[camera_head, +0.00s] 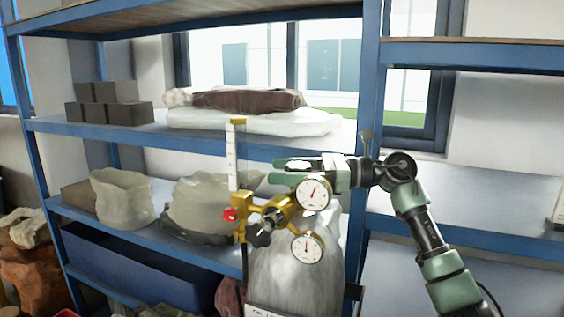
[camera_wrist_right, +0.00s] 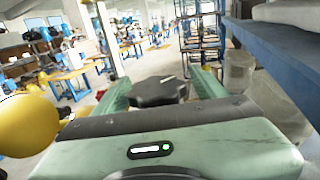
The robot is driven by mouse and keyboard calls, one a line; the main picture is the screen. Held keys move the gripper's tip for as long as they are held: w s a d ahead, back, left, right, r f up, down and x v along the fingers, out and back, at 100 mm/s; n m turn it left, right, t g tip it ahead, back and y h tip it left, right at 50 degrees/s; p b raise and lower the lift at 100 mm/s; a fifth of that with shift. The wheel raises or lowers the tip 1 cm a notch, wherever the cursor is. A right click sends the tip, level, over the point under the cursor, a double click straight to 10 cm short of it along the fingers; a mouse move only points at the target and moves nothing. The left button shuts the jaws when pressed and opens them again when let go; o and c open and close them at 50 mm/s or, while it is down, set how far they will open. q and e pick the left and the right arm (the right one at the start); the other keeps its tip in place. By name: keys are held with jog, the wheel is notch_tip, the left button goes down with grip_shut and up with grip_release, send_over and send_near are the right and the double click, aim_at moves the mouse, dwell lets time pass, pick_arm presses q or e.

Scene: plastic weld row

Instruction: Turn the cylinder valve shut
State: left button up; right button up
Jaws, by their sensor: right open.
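The grey cylinder (camera_head: 295,280) stands upright at the lower middle, in front of the shelf. A brass regulator (camera_head: 285,212) with two round white gauges, a black knob (camera_head: 260,236), a red knob (camera_head: 231,214) and a clear upright tube is fitted at its top. My right gripper (camera_head: 284,171) is open above the regulator, its green fingers pointing left. In the right wrist view a dark lobed handwheel (camera_wrist_right: 158,91) shows between the two open fingers, with a gap on each side. The gripper hides the handwheel in the head view. My left gripper is not in view.
A blue-framed shelf (camera_head: 185,142) stands behind the cylinder with dark blocks, wrapped bundles and translucent bags. A blue bin (camera_head: 140,268) sits low on the left. In the right wrist view a yellow rounded part (camera_wrist_right: 25,125) is close on the left of the gripper.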

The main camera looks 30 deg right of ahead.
jog(key=shift+a, duration=0.15)
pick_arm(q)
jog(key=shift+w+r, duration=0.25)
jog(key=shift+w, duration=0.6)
pick_arm(e)
jog(key=shift+c, duration=0.3)
